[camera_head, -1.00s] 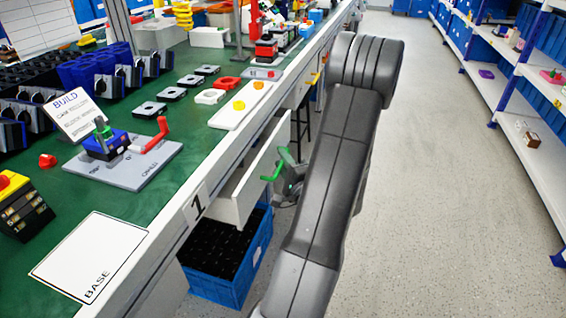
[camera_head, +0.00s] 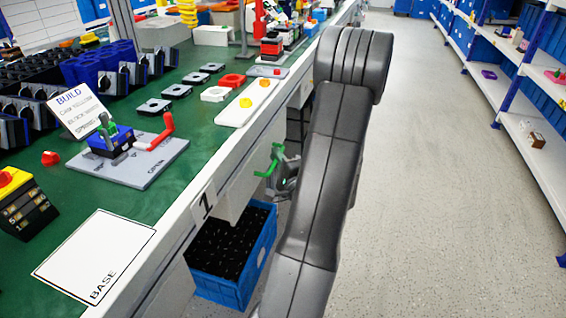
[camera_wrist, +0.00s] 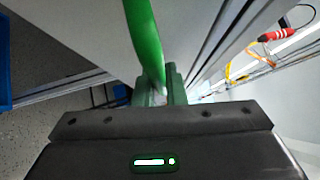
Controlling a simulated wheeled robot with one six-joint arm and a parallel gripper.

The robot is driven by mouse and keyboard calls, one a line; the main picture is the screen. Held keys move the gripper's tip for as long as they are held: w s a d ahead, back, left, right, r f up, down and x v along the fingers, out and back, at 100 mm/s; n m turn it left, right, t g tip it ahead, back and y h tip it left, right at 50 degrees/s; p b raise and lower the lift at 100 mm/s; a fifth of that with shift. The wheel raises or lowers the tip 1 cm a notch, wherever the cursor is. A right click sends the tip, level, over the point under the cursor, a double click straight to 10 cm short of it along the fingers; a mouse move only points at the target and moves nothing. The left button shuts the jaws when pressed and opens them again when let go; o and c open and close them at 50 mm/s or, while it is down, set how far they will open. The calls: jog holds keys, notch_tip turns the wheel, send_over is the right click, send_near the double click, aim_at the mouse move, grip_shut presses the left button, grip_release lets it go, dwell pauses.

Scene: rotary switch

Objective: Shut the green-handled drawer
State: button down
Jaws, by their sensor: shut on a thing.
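The white drawer (camera_head: 238,196) is under the front edge of the workbench, by the "1" label. In the head view its front looks close to the bench, and I cannot tell whether a small gap is left. Its green handle (camera_head: 273,158) sticks out towards the aisle. In the wrist view the curved green handle (camera_wrist: 145,42) runs down between the fingers. My gripper (camera_head: 279,171) is shut on the handle; its fingers also show in the wrist view (camera_wrist: 156,88). My arm hides part of the bench front.
A blue crate (camera_head: 265,243) with black contents stands on the floor below the drawer. The green-topped workbench (camera_head: 190,135) carries a grey fixture with a red lever, switches and small parts. The aisle floor (camera_head: 440,200) on the right is clear, with shelves beyond.

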jog(key=shift+w+a, duration=0.1)
jog(key=shift+a, duration=0.2)
jog(key=c, duration=1.5)
grip_release()
jog(key=v, duration=1.4)
jog(key=shift+p, duration=0.4)
jog(key=shift+w, duration=0.1)
jog(key=x, duration=1.3)
jog(key=shift+w+a+b, duration=0.15)
jog(key=shift+w+b, duration=0.15)
jog(key=shift+w, duration=0.05)
